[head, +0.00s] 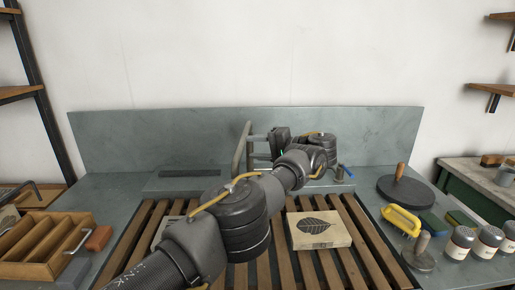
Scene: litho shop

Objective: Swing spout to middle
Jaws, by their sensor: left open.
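The spout (239,152) is a grey bent pipe. It rises in front of the backsplash, left of the middle of the sink, and leans slightly. My left gripper (256,147) is open, its fingers pointing left with their tips close to the spout's right side. I cannot tell whether they touch it. My left arm crosses the sink and hides the spout's base. A small tap with a blue handle (347,171) shows right of my wrist. My right gripper is not in view.
A stone block with a leaf print (318,231) lies on the slatted rack (350,262); another block is partly behind my arm. A wooden tray (42,243) stands left. A black disc (405,193), yellow-handled brush (401,219) and several shaker tins (460,243) stand right.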

